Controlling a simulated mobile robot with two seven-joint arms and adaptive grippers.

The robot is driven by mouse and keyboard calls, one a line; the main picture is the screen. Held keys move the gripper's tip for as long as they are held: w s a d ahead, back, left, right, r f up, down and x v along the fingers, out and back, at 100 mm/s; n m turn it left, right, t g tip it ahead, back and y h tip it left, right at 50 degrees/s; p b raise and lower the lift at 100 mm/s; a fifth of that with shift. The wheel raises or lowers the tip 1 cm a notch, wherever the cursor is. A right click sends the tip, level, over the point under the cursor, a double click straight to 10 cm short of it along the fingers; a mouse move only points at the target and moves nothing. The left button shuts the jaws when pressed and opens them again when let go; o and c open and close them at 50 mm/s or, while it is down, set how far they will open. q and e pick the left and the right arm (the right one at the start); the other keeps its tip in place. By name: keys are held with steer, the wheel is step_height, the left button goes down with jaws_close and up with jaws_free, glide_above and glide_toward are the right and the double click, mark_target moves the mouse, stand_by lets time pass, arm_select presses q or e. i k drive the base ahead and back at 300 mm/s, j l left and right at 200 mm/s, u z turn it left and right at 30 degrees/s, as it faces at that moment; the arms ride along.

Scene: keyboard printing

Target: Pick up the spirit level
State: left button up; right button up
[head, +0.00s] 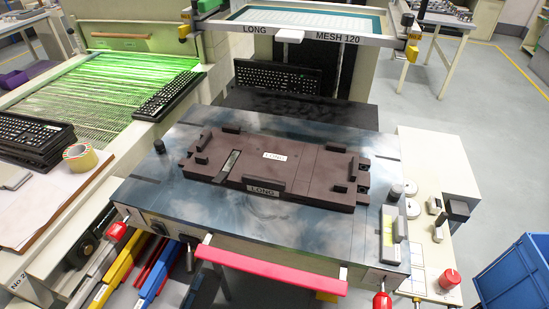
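Neither of my grippers shows in the head view, and nothing is seen holding either item.
A pink-red bar (270,269) runs along the table's front. Keyboards (278,77) lie behind the fixture and at left. A screen frame marked MESH 120 (338,38) stands overhead at the back. Knobs (449,278) are at right, with a blue bin (515,275) beyond.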

mark_target(392, 228)
steer(key=z, duration=1.1)
